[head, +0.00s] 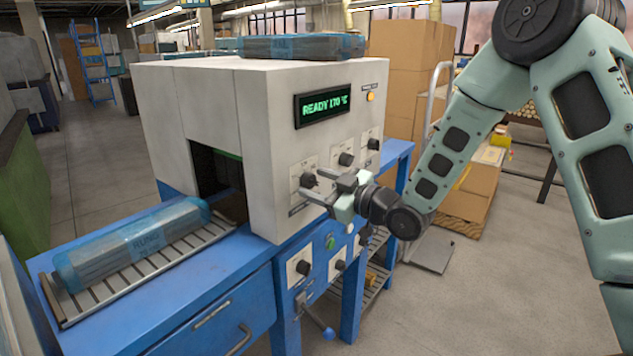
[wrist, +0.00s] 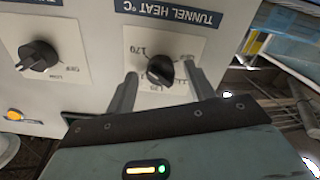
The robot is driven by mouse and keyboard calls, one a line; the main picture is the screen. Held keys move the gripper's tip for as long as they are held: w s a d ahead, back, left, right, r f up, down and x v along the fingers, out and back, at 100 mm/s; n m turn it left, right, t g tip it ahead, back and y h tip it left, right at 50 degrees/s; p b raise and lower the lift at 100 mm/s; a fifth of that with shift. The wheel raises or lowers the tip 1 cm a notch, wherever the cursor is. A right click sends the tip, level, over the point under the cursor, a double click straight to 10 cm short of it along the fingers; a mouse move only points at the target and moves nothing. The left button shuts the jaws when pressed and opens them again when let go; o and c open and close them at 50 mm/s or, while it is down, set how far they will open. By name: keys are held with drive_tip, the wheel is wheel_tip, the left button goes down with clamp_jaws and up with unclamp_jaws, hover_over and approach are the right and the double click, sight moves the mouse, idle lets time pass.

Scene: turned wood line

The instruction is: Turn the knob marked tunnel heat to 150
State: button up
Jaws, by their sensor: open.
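The black tunnel heat knob (head: 308,180) is the leftmost in the upper row on the front of the pale tunnel machine (head: 270,95). My gripper (head: 313,185) is open at the panel. In the wrist view its fingers (wrist: 160,76) stand one on each side of the knob with gaps showing; I cannot tell their depth over it.
More knobs sit close by: one to the right (head: 346,159) and several on the blue lower panel (head: 303,268). A wrapped bundle (head: 135,243) lies on the rollers at the tunnel mouth. A blue-ended lever (head: 328,333) juts out below. The floor at right is mostly clear.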

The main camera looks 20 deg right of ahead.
drive_tip(key=shift+w+a, duration=0.25)
drive_tip(key=shift+w, duration=0.1)
drive_tip(key=c, duration=1)
drive_tip(key=shift+f+n+b, duration=0.1)
drive_tip(key=shift+n+b, duration=0.2)
drive_tip(key=shift+b, duration=0.15)
